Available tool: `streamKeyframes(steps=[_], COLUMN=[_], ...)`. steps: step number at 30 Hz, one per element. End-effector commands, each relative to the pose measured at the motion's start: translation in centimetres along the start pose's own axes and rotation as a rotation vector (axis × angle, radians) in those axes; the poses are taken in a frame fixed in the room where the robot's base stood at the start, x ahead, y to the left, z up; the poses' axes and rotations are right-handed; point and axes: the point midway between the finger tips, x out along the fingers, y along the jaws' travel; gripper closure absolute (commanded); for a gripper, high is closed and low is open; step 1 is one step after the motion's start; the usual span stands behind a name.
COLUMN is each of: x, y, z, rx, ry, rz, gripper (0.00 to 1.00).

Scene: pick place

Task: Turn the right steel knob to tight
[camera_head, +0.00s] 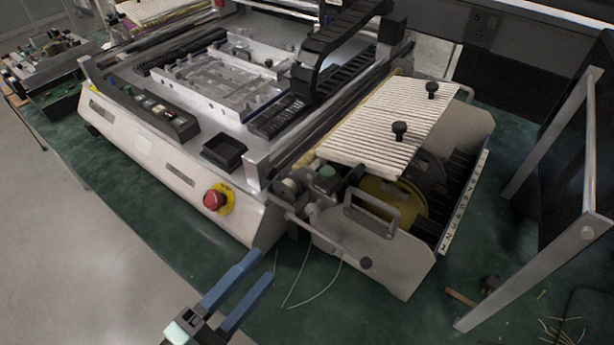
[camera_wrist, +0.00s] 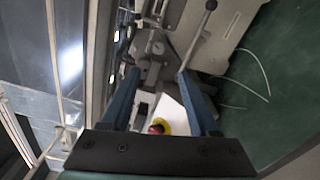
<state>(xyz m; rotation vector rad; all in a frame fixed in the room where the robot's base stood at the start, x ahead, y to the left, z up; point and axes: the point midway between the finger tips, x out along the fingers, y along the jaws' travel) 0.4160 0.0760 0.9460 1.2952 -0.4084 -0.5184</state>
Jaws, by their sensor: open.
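My gripper (camera_head: 264,265) has two blue fingers and is open and empty. In the head view it is at the lower middle, in front of the machine's near corner. A grey metal roller or knob-like part (camera_head: 290,188) sits at that corner, above and beyond the fingertips. In the wrist view the fingers (camera_wrist: 158,73) point toward a cluster of metal fittings with a round steel part (camera_wrist: 157,47) beyond the tips, apart from them. I cannot tell for sure which part is the right steel knob.
A red emergency button (camera_head: 214,199) is on the machine's front panel. Black knobs (camera_head: 399,130) stand on a ribbed white plate (camera_head: 375,135). A grey handle (camera_head: 372,212) juts from the feeder's side. Thin wires hang over the green table (camera_head: 345,310). A metal frame (camera_head: 530,270) stands at right.

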Motion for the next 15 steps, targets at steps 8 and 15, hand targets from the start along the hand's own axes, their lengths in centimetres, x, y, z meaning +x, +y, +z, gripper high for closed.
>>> streamKeyframes(steps=[8,15], x=[1.2,6.0], y=[0.3,0.3], z=[0.3,0.4], rx=[-0.021,-0.019], ry=[-0.020,-0.020], rz=[-0.003,-0.003], gripper=[0.39,0.39])
